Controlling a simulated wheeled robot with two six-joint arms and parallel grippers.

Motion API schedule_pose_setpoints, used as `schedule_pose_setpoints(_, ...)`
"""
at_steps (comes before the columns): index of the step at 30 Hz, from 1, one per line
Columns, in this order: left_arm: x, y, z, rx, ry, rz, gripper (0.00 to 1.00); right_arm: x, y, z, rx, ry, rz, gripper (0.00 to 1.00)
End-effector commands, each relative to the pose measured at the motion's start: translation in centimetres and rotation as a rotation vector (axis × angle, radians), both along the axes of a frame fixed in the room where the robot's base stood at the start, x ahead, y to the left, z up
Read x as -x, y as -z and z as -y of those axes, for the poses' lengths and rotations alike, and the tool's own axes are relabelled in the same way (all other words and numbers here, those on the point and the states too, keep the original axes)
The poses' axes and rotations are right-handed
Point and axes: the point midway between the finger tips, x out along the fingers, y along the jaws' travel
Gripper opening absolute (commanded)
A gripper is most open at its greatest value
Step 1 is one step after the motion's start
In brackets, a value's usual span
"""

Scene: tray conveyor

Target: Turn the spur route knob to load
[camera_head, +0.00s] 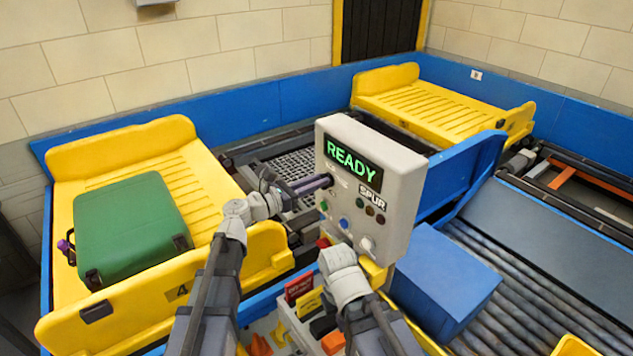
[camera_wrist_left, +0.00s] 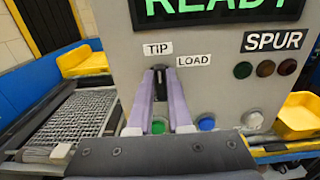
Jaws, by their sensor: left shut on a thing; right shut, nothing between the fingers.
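The grey control box (camera_head: 398,215) has a green READY display and a SPUR label. In the left wrist view, the dark route knob (camera_wrist_left: 160,84) sits on the box front (camera_wrist_left: 225,100) beside the TIP and LOAD labels. My left gripper (camera_head: 328,181) reaches the box front from the left. In the left wrist view its two purple fingers (camera_wrist_left: 160,78) are shut on the knob, one on each side. The knob's exact pointing direction is hard to tell. My right gripper (camera_head: 338,260) is low in front of the box, shut and empty, its fingertips hidden by the wrist.
A green suitcase (camera_head: 132,228) lies in a yellow tray (camera_head: 205,180) at left. Another yellow tray (camera_head: 425,105) is empty at the back. A blue box (camera_head: 443,280) stands right of the control box, beside rollers (camera_head: 545,290). Green and blue buttons (camera_wrist_left: 206,122) sit below the knob.

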Motion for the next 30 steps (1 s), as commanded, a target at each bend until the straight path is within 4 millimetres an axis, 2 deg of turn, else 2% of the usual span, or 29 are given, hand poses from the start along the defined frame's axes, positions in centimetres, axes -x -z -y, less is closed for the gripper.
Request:
schedule_pose_setpoints(17, 0.05, 0.01, 0.01, -0.018, 0.000, 0.024, 0.00, 0.00, 0.01, 0.00, 0.000, 0.000, 0.000, 0.00)
schedule_pose_setpoints(30, 0.39, 0.12, 0.25, -0.207, 0.000, 0.285, 0.00, 0.00, 0.11, 0.00, 0.000, 0.000, 0.000, 0.00)
